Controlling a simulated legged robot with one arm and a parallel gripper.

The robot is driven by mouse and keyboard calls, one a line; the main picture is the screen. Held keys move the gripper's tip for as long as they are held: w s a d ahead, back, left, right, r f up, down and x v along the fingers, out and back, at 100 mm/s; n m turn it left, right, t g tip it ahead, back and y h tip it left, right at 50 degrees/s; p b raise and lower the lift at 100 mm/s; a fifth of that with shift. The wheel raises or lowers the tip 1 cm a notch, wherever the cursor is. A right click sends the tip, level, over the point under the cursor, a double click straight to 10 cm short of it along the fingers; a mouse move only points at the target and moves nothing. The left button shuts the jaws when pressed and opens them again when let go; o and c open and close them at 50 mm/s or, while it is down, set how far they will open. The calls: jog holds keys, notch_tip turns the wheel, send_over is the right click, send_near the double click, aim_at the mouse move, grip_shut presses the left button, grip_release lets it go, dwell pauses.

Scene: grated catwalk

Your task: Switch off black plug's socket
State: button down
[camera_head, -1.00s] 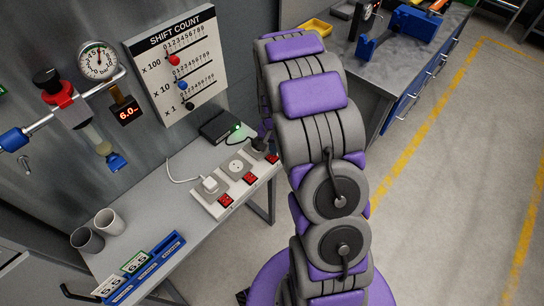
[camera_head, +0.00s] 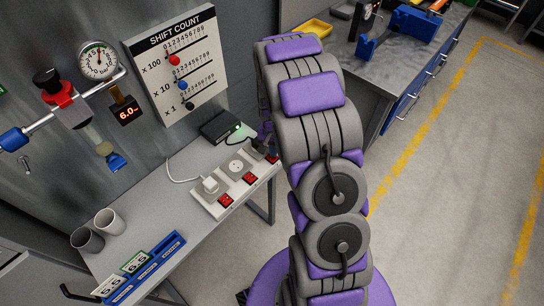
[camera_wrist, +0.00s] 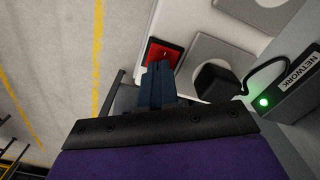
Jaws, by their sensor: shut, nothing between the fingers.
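A white power strip (camera_head: 212,205) on the shelf has several sockets, each with a red switch beside it. The black plug (camera_wrist: 215,84) sits in the socket at the far right end; it also shows in the head view (camera_head: 257,147). Its red switch (camera_wrist: 163,49) is beside it in the wrist view. My gripper (camera_wrist: 158,68) is shut and empty, its fingertips over the near edge of that switch. I cannot tell whether they touch it. In the head view my gripper is mostly hidden behind my arm, and the fingers partly cover this switch.
A white plug (camera_head: 210,185) is in the left socket; the middle socket (camera_head: 237,167) is empty. A black NETWORK box (camera_wrist: 293,96) with a lit green light stands behind the strip, its cable running to the black plug. Two cups (camera_head: 98,231) and a blue card holder (camera_head: 150,266) are on the shelf.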

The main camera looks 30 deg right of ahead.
jog(key=shift+f, duration=0.2)
jog(key=shift+r, duration=0.1)
jog(key=shift+r+p, duration=1.5)
jog(key=shift+r, duration=1.9)
jog(key=s+a+r+n, duration=0.2)
jog(key=s+a+r, duration=0.3)
jog(key=s+r, duration=0.25)
jog(key=s+a+r+n, duration=0.2)
jog(key=s+a+r, duration=0.3)
jog(key=s+r, duration=0.25)
jog(key=s+a+r+n+g, duration=0.1)
jog(key=s+a+r+n, duration=0.1)
jog(key=s, duration=0.6)
jog(key=s+a+r+n, duration=0.2)
jog(key=s+r, duration=0.1)
jog(key=s, duration=0.6)
jog(key=shift+s+a+r+g, duration=0.15)
jog(key=shift+r+g, duration=0.1)
jog(key=shift+g, duration=0.15)
